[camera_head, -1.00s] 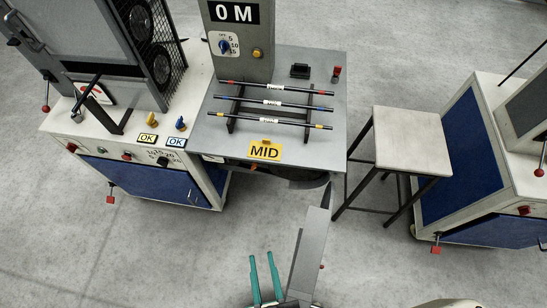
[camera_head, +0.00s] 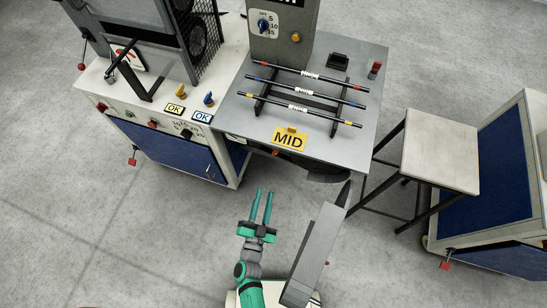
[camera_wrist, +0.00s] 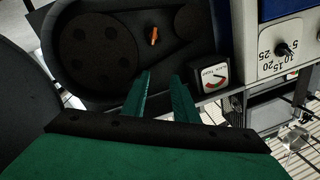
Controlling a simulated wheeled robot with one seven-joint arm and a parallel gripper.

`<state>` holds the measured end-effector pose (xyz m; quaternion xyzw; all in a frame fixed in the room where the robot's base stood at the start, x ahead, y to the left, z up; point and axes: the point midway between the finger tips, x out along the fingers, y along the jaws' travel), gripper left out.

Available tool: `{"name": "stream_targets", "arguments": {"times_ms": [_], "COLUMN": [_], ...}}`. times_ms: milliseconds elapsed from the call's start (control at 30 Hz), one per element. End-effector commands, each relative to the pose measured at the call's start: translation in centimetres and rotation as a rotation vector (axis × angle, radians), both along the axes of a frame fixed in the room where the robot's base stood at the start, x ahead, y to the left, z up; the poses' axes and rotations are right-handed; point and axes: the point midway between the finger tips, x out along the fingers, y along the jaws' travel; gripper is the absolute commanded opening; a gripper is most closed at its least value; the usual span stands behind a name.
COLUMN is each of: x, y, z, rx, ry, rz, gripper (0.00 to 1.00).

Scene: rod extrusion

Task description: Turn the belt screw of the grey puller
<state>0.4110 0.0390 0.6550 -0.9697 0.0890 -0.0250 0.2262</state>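The grey puller is the machine with the grey table top (camera_head: 235,118) and a grey upright box (camera_head: 283,48). An orange screw (camera_wrist: 152,36) shows in the wrist view on the dark belt housing (camera_wrist: 125,65), between a large round wheel with holes and a smaller round part. In the head view a small orange spot (camera_head: 275,152) shows under the table's front edge. My green gripper (camera_head: 265,192) is open and empty, in front of and apart from the table. In the wrist view its fingertips (camera_wrist: 162,78) point at the housing, below the screw, with nothing between them.
A dial gauge (camera_wrist: 209,74) is right of the fingers in the wrist view. A stool (camera_head: 440,150) stands right. A grey flat bar (camera_head: 314,250) rises beside my arm.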

Motion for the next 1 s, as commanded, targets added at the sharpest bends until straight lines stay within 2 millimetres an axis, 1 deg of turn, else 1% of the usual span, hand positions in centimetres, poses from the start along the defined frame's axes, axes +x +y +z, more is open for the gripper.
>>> {"name": "stream_targets", "arguments": {"times_ms": [33,100,200,333,567,667,1000], "x": [1.9,3.7,5.8,7.6,9.2,10.3,15.9], "y": [0.2,0.3,0.2,0.2,-0.1,-0.5,-2.3], "z": [-1.0,-2.3,-3.7,-4.9,-5.4,-5.4,-5.4], "rx": [0.014,0.033,0.049,0.059,0.065,0.065,0.064], "ry": [-0.008,-0.011,-0.013,-0.009,-0.009,-0.009,-0.009], "rz": [-0.018,-0.046,-0.081,-0.111,-0.13,-0.13,-0.13], "gripper": [0.27,0.27,0.27,0.27,0.27,0.27,0.27]}}
